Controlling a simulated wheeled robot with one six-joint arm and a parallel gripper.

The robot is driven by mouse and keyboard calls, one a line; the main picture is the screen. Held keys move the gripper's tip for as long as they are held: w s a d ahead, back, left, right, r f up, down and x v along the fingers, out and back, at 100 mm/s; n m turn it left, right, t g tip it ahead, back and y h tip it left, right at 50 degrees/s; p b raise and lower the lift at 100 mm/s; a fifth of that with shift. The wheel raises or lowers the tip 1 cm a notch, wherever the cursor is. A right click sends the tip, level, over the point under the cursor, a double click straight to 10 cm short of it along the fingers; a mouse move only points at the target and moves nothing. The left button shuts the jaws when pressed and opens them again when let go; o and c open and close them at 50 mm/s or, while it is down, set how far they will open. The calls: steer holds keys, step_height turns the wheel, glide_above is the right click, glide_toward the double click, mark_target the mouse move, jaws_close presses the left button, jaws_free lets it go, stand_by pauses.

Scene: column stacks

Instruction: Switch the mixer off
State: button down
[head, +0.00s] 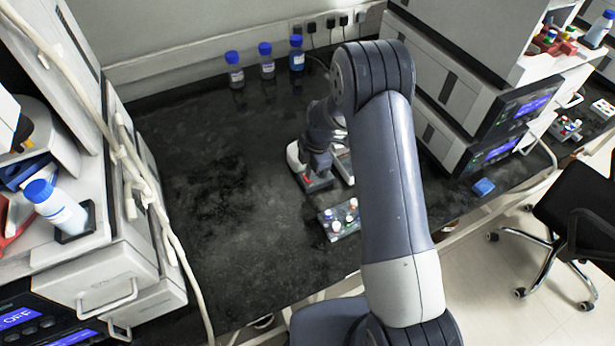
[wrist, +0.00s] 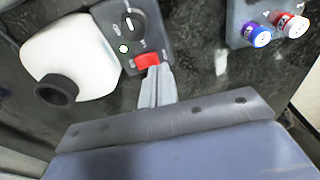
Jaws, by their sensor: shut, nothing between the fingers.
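The mixer (head: 295,157) stands on the dark bench, partly hidden by my arm in the head view. In the wrist view its white body (wrist: 90,45) has a black round cup (wrist: 56,91) at one end. Its dark control panel (wrist: 108,18) carries a black knob (wrist: 133,27), a small pale-green light (wrist: 123,48) that looks lit, and a red switch (wrist: 146,61). My gripper (wrist: 154,70) is shut and empty, with its fingertips right at the red switch. I cannot tell whether they press it. In the head view my gripper (head: 317,172) points down over the panel.
A rack of capped vials (head: 342,219) stands just in front of the mixer. Several blue-capped bottles (head: 266,66) line the back wall. Stacked instruments (head: 470,110) stand at right, and more equipment (head: 110,250) at left. The bench (head: 225,190) left of the mixer is clear.

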steer(key=shift+f+b, duration=0.8)
steer(key=shift+f, duration=0.1)
steer(key=shift+r, duration=0.2)
steer(key=shift+r+p, duration=0.95)
steer(key=shift+r, duration=1.45)
steer(key=shift+f, duration=0.1)
steer(key=shift+f+b, duration=0.7)
steer(key=shift+f, duration=1.5)
steer(key=shift+r, duration=0.1)
